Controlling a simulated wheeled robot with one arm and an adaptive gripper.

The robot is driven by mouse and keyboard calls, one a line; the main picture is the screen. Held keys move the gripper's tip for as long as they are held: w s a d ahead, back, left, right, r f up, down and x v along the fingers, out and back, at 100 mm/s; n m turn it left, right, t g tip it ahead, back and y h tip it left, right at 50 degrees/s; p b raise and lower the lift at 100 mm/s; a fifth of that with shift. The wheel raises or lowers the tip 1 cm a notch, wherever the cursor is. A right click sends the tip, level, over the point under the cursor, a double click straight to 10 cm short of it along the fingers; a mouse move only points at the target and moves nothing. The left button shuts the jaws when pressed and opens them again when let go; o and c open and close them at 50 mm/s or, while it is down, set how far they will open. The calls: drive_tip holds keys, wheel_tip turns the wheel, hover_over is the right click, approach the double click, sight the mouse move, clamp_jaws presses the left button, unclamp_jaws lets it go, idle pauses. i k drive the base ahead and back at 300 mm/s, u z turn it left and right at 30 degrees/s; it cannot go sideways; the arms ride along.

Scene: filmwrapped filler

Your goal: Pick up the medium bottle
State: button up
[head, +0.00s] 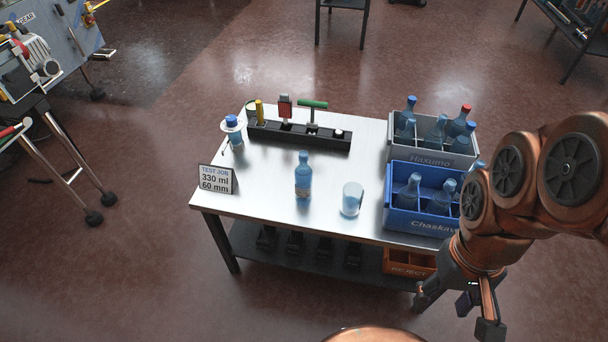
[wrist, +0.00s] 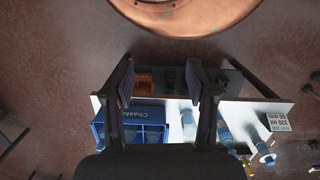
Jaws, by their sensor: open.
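A blue-tinted clear bottle with a blue cap (head: 303,178) stands upright alone near the middle of the steel table (head: 265,205). Other bottles stand in the crates; I cannot tell their sizes for certain. My gripper (head: 458,312) hangs open and empty in front of the table's right front corner, apart from every bottle. In the wrist view my two fingers (wrist: 160,80) are spread, with the table beyond them. There a bluish bottle (wrist: 223,130) shows just right of the right finger.
A clear tumbler (head: 352,199) stands right of the lone bottle. A blue crate (head: 412,222) and grey crate (head: 432,156) hold bottles at the right. A sign (head: 217,180), collared bottle (head: 233,131) and black tool rack (head: 330,141) stand left and behind. An orange reject bin (head: 400,262) sits below.

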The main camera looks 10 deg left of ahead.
sight(303, 173)
drive_tip(key=u, duration=2)
drive_tip(key=k, duration=0.65)
drive_tip(key=u, duration=0.3)
